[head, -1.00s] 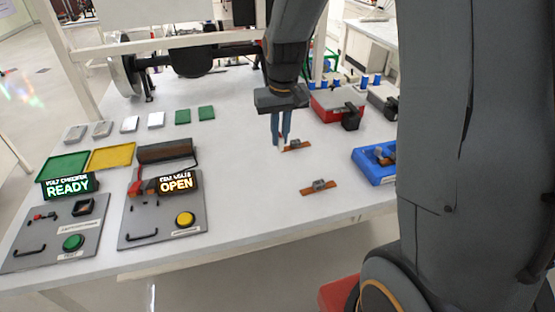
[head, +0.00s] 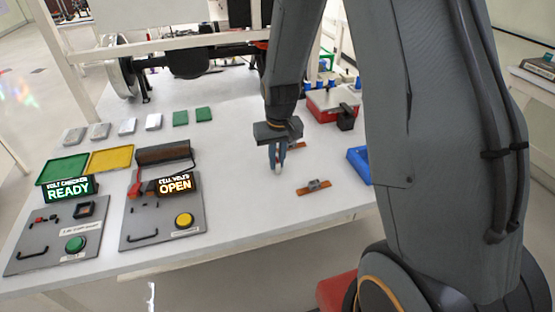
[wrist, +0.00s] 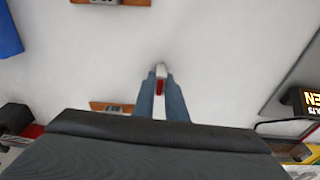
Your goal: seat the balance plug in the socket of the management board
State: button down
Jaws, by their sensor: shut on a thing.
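My gripper (head: 277,170) is over the middle of the white table, fingers pointing down. It is shut on a small pale piece with a red part, probably the balance plug (wrist: 161,70), which shows at and between the fingertips in the wrist view. Its underside is hidden. Two brown strips with grey blocks (head: 313,187) (head: 296,146) lie right of and behind my gripper. I cannot tell which of these is the management board, and no socket is clear.
Left are a panel with a READY sign (head: 69,187), a panel with an OPEN sign (head: 175,183), a green tray (head: 62,169) and a yellow tray (head: 112,158). A red box (head: 325,107) and blue bin (head: 358,160) stand right.

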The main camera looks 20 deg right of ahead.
jog(key=shift+f, duration=0.1)
jog(key=c, duration=2.2)
grip_release()
jog(key=o, duration=0.4)
